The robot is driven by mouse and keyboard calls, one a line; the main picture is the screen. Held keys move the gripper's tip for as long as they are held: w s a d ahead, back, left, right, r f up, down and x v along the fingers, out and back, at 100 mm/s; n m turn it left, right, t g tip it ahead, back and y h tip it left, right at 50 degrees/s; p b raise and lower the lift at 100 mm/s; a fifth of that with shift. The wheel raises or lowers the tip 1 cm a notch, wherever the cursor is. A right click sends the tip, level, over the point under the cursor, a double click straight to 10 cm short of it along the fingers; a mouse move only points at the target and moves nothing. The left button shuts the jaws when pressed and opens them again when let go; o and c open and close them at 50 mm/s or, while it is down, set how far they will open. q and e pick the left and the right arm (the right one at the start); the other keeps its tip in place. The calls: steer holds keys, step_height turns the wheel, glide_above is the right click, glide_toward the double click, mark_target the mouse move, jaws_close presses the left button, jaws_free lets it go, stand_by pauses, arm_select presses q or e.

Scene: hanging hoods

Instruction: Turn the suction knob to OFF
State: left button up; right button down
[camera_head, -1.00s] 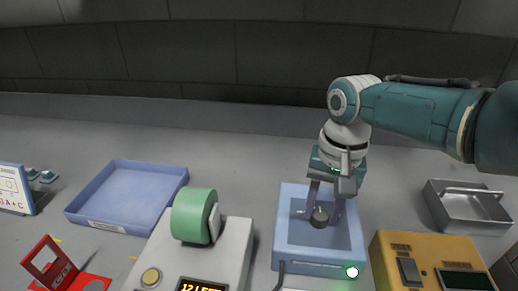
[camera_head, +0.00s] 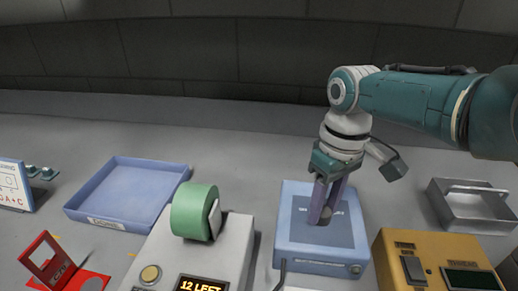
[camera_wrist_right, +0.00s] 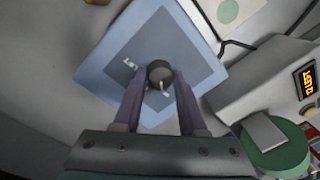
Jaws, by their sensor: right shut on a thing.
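The suction knob is a round dark grey knob (camera_wrist_right: 159,71) with a pale pointer mark, on the darker top panel of a blue box (camera_head: 293,252). In the head view the fingers mostly hide the knob. My right gripper (camera_head: 323,216) reaches down to it from above, and its two purple fingers are shut on the knob, one on each side, in the wrist view (camera_wrist_right: 160,80). Small white lettering beside the knob is too small to read for certain. The indicator on the box front (camera_head: 355,269) looks unlit. My left gripper is not in view.
A grey dispenser with a green roll (camera_head: 192,212) and a "12 LEFT" display stands left of the box. A yellow device (camera_head: 392,249) stands close on the right, with a metal tray (camera_head: 445,213) behind it. An empty blue tray (camera_head: 125,172) is at the left.

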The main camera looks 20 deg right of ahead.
mark_target(325, 209)
steer(key=shift+n, duration=0.6)
steer(key=shift+c, duration=2.3)
jaws_free()
step_height(325, 209, up, 10)
steer(key=p, duration=0.4)
steer(key=shift+d, duration=0.25)
steer(key=shift+w, duration=0.1)
